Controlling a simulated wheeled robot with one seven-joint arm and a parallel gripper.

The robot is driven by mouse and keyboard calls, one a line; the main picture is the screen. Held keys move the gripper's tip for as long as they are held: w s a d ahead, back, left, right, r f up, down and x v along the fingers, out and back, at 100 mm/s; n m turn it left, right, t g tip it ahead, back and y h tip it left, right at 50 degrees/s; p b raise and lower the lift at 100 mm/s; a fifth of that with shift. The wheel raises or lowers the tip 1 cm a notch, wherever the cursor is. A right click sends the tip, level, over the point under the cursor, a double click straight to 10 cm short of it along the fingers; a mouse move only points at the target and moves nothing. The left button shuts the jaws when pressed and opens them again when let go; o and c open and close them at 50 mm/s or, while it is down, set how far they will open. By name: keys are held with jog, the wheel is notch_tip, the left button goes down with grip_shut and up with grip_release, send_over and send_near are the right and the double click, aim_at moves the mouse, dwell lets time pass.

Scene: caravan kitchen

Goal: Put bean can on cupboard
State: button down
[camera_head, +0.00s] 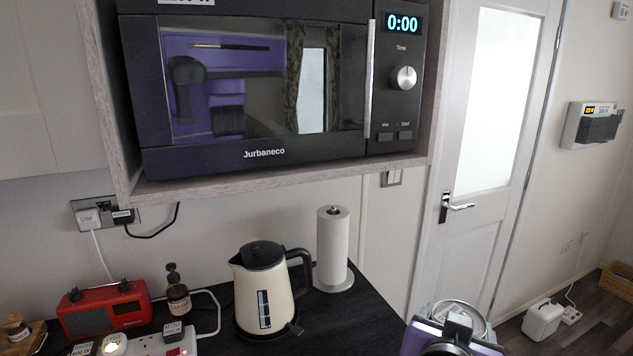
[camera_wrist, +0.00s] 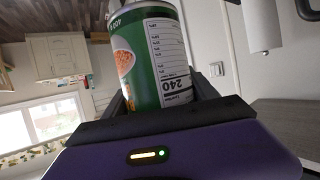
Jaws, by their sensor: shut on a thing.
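The bean can (camera_wrist: 146,55) has a green and white label with a picture of beans. It stands between the two fingers of my gripper (camera_wrist: 160,95), which is shut on it. In the head view my gripper (camera_head: 450,335) is at the bottom right, beside the end of the black worktop. A round metal can end shows just behind it there; the rest of the can is hidden by my gripper and the frame edge. A wood-edged wall cupboard (camera_head: 118,125) holds a black microwave (camera_head: 250,90); its top is out of view.
A white door (camera_head: 478,160) is at the right. Plain white cupboard fronts (camera_head: 25,90) are at the left.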

jog(key=shift+s+f, duration=0.15)
jog(key=shift+f, duration=0.4)
jog(key=shift+s+f, duration=0.15)
jog(key=shift+f, duration=0.35)
jog(key=shift+s+f, duration=0.2)
jog(key=s+f+n+y, duration=0.2)
jog(key=s+f, duration=0.1)
jog(key=f, duration=0.8)
jog(key=s+f+n+t+y+b, duration=0.1)
jog(key=s+f+n+y, duration=0.1)
jog(key=f, duration=0.8)
jog(key=s+a+f+n+t+y, duration=0.1)
jog(key=s+f+n+y, duration=0.1)
jog(key=f, duration=0.9)
jog(key=shift+s+f+y, duration=0.3)
jog(key=shift+s+y, duration=0.3)
jog(key=shift+s, duration=0.4)
jog(key=shift+a, duration=0.15)
